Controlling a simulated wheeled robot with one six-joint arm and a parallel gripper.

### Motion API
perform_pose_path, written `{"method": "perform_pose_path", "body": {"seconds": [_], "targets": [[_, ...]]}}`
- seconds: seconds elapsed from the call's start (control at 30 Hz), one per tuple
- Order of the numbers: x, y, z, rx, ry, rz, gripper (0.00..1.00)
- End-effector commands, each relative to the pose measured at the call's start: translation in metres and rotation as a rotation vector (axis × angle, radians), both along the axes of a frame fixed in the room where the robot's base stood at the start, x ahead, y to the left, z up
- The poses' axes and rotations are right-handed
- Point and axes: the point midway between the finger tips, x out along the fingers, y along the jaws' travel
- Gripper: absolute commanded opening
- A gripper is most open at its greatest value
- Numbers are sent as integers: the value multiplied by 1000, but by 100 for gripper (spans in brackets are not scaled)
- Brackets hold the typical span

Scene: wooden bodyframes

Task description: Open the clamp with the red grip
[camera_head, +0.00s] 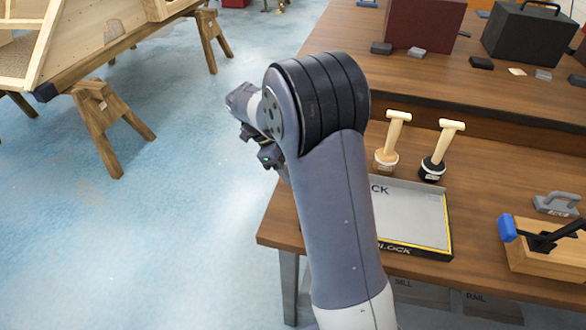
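No clamp with a red grip shows in the head view. A black toggle clamp with a blue grip (507,228) sits on a wooden block (545,262) at the right edge of the table, partly cut off by the frame. My arm rises through the middle of the view and bends away to the left. The dark end parts of my wrist and gripper (268,156) show small beside the elbow, out over the floor and left of the table. The fingers are too small and too hidden to read, and I see nothing held.
The wooden table (285,215) carries a shallow grey tray (418,215), two wooden-handled stamps (388,150) and a grey handled tool (557,205). Dark boxes (423,25) stand on the raised back. A wooden frame on trestles (100,110) stands at the left. The blue floor between is clear.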

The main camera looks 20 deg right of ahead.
Motion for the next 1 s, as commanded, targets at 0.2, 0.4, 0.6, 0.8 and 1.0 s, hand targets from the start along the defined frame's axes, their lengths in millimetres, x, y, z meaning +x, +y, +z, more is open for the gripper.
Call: {"method": "perform_pose_path", "body": {"seconds": [0.2,0.4,0.6,0.8,1.0], "targets": [[-2,-1,-3,0,10,-4,55],[-2,0,-2,0,6,-2,72],[-1,0,-1,0,3,-2,76],[2,3,6,0,0,0,76],[13,18,37,1,-2,1,76]]}}
